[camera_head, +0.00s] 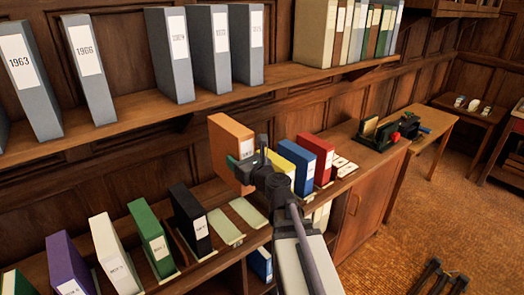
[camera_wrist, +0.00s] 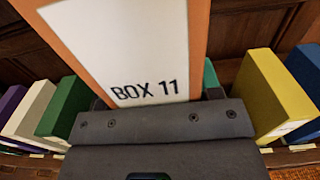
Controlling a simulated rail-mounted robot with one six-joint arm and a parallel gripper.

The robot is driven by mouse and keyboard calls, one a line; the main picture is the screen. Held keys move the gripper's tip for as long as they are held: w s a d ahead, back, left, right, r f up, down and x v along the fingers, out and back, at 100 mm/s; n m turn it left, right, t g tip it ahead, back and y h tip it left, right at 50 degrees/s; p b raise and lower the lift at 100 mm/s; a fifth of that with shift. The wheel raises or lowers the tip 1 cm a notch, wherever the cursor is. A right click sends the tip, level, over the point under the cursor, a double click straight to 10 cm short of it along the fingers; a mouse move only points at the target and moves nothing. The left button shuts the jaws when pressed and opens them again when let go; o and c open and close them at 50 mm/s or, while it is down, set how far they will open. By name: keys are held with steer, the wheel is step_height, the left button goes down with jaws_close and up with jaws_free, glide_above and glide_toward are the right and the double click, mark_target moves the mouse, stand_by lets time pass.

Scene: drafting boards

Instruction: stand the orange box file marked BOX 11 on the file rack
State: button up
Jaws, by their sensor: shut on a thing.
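The orange box file (camera_head: 229,138) is upright and gripped in my gripper (camera_head: 243,165), above the lower shelf. In the wrist view its white label reads BOX 11 (camera_wrist: 135,45), and my gripper (camera_wrist: 155,100) is shut on its lower part. The file rack is the lower shelf row (camera_head: 160,288). It holds purple (camera_head: 68,262), white (camera_head: 112,250), green (camera_head: 148,232) and black (camera_head: 188,215) files on the left, and yellow (camera_head: 300,165), blue (camera_head: 318,158) and red (camera_head: 322,150) files on the right. Pale empty places (camera_head: 224,227) lie between black and yellow.
An upper shelf (camera_head: 200,103) with grey files (camera_head: 168,55) runs above and behind the orange file. White cards (camera_head: 343,166) lie right of the red file. A side table (camera_head: 425,120) with small items stands at right, with open floor (camera_head: 420,210) in front.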

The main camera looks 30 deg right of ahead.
steer(key=a, duration=0.4)
steer(key=shift+s, duration=0.3)
step_height(320, 180, down, 20)
steer(key=b, duration=2)
steer(key=w, duration=0.4)
steer(key=shift+a+f, duration=0.15)
steer(key=shift+a, duration=0.2)
